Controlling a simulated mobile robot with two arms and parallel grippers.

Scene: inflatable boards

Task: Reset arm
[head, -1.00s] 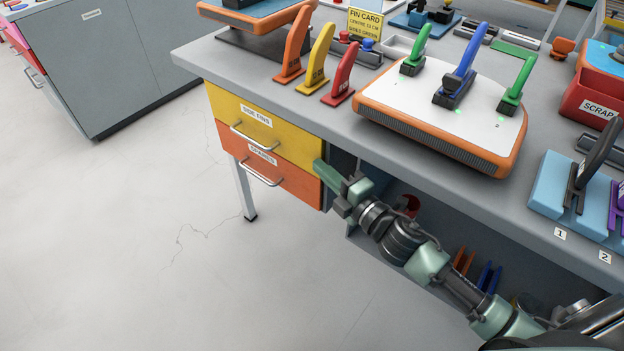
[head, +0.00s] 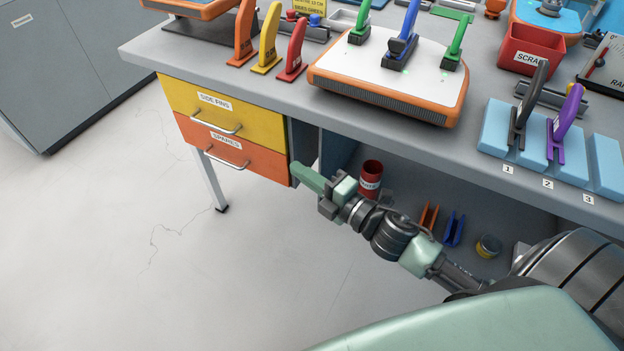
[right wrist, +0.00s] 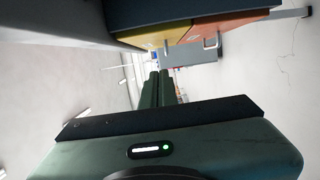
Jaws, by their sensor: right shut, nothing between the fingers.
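My right gripper (head: 308,178) is in front of the bench, just right of the drawers and below the worktop. Its green fingers are together, with nothing between them. They also show closed in the right wrist view (right wrist: 157,90). The yellow SIDE FINS drawer (head: 222,110) and the orange SPARES drawer (head: 232,152) are closed beside the fingertips; both also show at the top of the right wrist view. I cannot tell whether the fingertips touch the drawer unit. My left gripper is not in view.
The worktop (head: 290,85) overhangs the arm. It holds a white board (head: 395,75) with upright fins, loose fins at left, a red SCRAP bin (head: 530,50) and blue numbered stands (head: 500,135). A red can (head: 370,178) sits on the lower shelf. The floor at left is clear.

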